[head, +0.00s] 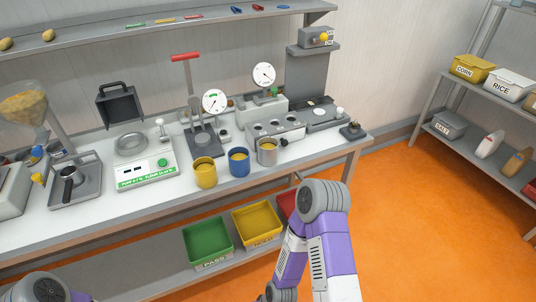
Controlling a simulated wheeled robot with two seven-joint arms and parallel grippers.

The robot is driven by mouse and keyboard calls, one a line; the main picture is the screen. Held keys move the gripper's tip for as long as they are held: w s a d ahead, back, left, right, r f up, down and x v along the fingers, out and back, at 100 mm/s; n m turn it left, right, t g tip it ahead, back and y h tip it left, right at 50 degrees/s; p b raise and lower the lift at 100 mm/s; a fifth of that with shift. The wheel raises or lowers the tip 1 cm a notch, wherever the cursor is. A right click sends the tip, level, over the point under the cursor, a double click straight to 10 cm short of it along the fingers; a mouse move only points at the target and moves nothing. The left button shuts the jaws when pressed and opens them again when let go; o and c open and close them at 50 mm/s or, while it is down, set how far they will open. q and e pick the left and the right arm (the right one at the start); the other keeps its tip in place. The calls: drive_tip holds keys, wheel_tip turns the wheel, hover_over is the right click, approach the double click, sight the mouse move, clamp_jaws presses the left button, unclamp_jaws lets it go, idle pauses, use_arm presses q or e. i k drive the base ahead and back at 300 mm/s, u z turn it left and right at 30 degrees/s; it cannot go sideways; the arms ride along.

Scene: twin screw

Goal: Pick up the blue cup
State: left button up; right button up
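The blue cup (239,162) stands upright on the white workbench top, between a yellow cup (205,173) on its left and a metallic cup (267,151) on its right. It holds something yellowish-brown, and nothing is gripping it. My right arm comes up from the bottom right, with its purple and white links below the bench front; its gripper is not visible.
Behind the cups are a red-handled press (203,130), dial gauges and a grey machine (275,130). A scale (146,170) stands to the left. Green (207,243) and yellow (257,223) bins sit on the lower shelf. The bench front edge before the cups is clear.

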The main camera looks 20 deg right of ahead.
sight(239, 162)
drive_tip(key=k, duration=0.5)
drive_tip(key=z, duration=1.5)
drive_tip(key=i, duration=1.2)
drive_tip(key=u, duration=1.6)
